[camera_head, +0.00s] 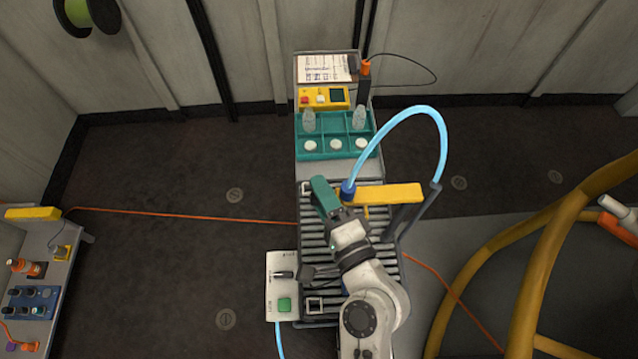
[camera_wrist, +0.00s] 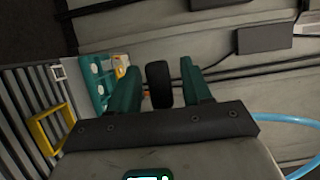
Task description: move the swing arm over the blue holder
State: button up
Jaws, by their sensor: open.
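The yellow swing arm (camera_head: 378,195) reaches left over the slatted bench from a dark post (camera_head: 405,218). A blue fitting (camera_head: 348,190) sits at its left end, with a light-blue hose looping from it to the post. My gripper (camera_head: 322,194) is just left of this end; whether they touch I cannot tell. In the wrist view, my gripper's green fingers (camera_wrist: 160,85) stand apart. A dark rounded thing (camera_wrist: 158,80) shows between them; I cannot tell whether it touches either finger. I cannot make out a separate blue holder; my arm hides part of the slats.
A teal tray (camera_head: 318,154) with white round pieces and clear bottles stands behind the slats. A small white frame (camera_head: 313,305) lies on the slats. A yellow frame (camera_wrist: 43,132) shows in the wrist view. A panel with a green button (camera_head: 284,304) is at front left. Yellow tubing (camera_head: 545,270) curves at right.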

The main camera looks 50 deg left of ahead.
jog(key=shift+x, duration=0.85)
jog(key=shift+c, duration=0.2)
grip_shut()
